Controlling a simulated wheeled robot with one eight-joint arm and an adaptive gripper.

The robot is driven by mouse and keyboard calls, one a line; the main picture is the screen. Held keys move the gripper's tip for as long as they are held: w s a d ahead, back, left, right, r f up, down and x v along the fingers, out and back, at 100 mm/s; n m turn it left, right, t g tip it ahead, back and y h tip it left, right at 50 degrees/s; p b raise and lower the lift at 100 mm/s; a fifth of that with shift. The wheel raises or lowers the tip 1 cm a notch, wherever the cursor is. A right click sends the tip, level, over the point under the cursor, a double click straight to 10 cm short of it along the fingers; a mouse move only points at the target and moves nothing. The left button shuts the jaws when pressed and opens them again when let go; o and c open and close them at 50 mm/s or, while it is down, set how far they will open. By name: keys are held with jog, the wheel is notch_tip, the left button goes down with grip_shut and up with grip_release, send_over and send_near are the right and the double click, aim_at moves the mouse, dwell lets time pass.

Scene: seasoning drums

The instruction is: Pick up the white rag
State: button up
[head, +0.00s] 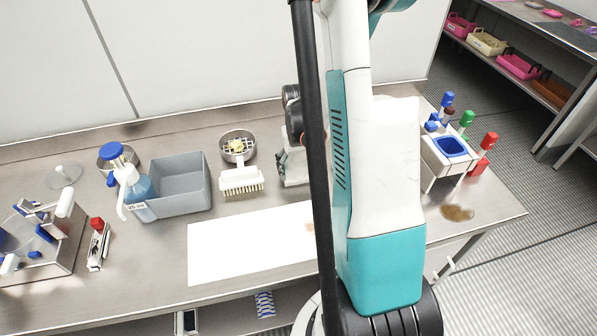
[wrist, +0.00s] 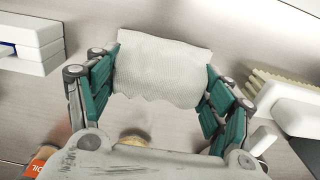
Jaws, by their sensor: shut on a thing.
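The white rag (wrist: 163,68) is a ribbed, pale cloth in the wrist view, spanning the space between my fingers. My gripper (wrist: 162,84) has its green-padded fingers at the rag's left and right edges and is shut on it. The rag's lower edge is ragged and hangs free between the fingers. The steel surface shows behind it; the gap between rag and surface is hard to judge. In the head view my arm covers the middle of the bench, and I cannot make out the rag there.
On the steel bench (head: 150,270) stand a grey bin (head: 180,190), a white brush (head: 241,181), a round strainer (head: 238,147) and a spray bottle (head: 135,188). A white sheet (head: 250,250) lies in front. A white holder (head: 440,165) and brown spill (head: 457,212) are at right.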

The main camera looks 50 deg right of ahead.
aim_at(298, 165)
notch_tip(298, 165, up, 20)
jog(key=p, duration=0.5)
jog(key=shift+p, duration=0.4)
jog(key=shift+f, duration=0.1)
